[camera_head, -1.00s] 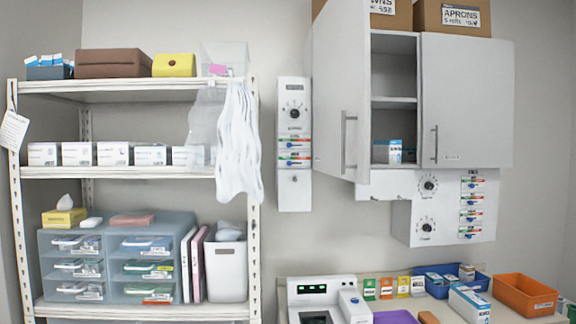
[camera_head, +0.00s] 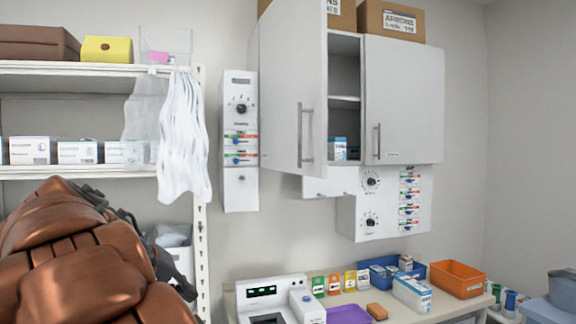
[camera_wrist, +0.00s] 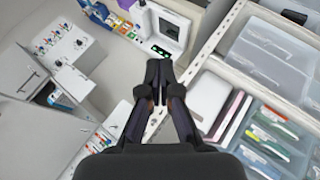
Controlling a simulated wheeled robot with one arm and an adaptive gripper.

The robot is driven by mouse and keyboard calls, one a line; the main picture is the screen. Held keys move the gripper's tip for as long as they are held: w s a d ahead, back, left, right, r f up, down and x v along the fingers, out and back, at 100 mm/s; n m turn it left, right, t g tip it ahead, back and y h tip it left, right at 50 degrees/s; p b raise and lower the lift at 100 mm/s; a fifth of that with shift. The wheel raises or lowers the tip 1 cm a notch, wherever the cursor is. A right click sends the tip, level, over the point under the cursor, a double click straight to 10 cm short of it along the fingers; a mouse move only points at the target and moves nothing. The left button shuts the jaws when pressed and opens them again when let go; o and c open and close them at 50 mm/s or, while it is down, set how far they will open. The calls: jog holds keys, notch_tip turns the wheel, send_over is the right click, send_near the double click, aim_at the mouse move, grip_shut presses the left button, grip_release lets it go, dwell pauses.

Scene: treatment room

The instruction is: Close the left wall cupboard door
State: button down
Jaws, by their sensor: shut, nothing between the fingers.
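The left wall cupboard door (camera_head: 297,95) stands open in the head view, swung out from the white wall cupboard (camera_head: 403,100). Its vertical bar handle (camera_head: 305,134) faces me. The open bay beside it shows a shelf and a small blue and white box (camera_head: 338,148). The right cupboard door is shut. In the wrist view my gripper (camera_wrist: 159,72) is shut and empty, in front of the shelving post and well to one side of the cupboard (camera_wrist: 25,85), which shows at the left edge. The gripper is apart from the door.
A white shelving rack (camera_head: 90,70) with boxes and hanging white aprons (camera_head: 182,140) stands at the left. Below the cupboard, a counter holds a white device (camera_head: 275,300), a blue tray and an orange bin (camera_head: 458,278). Cardboard boxes (camera_head: 390,20) sit on top of the cupboard.

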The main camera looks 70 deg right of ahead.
jog(key=d+r+m+g+h+b, duration=0.1)
jog(key=d+r+m+g+h, duration=0.1)
jog(key=d+r+m, duration=0.35)
jog(key=d+r+m+g+h+b, duration=0.1)
jog(key=d+r+m+g+h, duration=0.15)
jog(key=r, duration=0.65)
jog(key=d+r+m+g+h, duration=0.1)
jog(key=d+r+m+h, duration=0.15)
jog(key=d+r, duration=0.4)
jog(key=s+d+r+m+g, duration=0.1)
jog(key=s+d+r+m, duration=0.1)
jog(key=s+d, duration=0.3)
jog(key=s+d+r+m+g+b, duration=0.1)
jog(key=s+d+r+m, duration=0.1)
jog(key=s+d+m, duration=0.2)
jog(key=shift+s+d+g+y, duration=0.4)
jog(key=shift+s+d, duration=0.4)
jog(key=shift+d, duration=0.2)
jog(key=shift+r, duration=0.1)
jog(key=shift+s, duration=0.1)
